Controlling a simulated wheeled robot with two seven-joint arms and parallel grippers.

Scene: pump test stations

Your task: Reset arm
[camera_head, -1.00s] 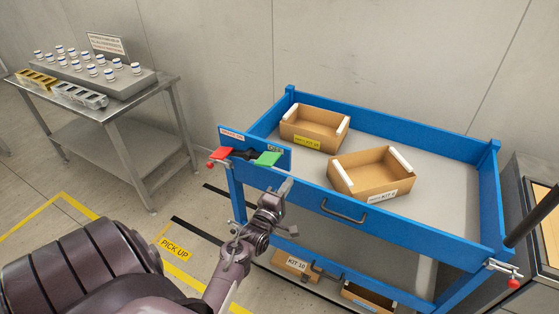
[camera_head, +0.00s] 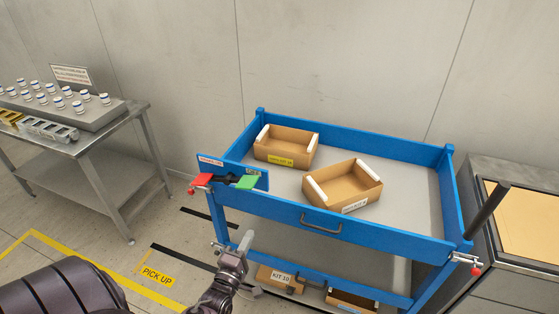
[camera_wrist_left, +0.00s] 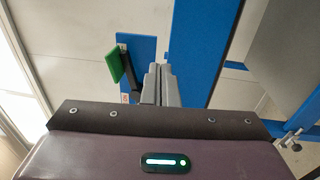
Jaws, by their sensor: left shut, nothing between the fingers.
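My left gripper (camera_head: 245,242) is in front of the near left corner of the blue cart (camera_head: 372,238), below the cart's top rim. Its fingers are shut with nothing between them; they also show together in the left wrist view (camera_wrist_left: 161,85). My right gripper is not in view.
Two open cardboard boxes (camera_head: 286,147) (camera_head: 343,187) stand on the cart's top shelf. A KIT 10 box (camera_head: 279,277) is on the lower shelf. A steel table (camera_head: 132,121) with vials stands at left. A cabinet (camera_head: 515,255) is at right. Floor shows between table and cart.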

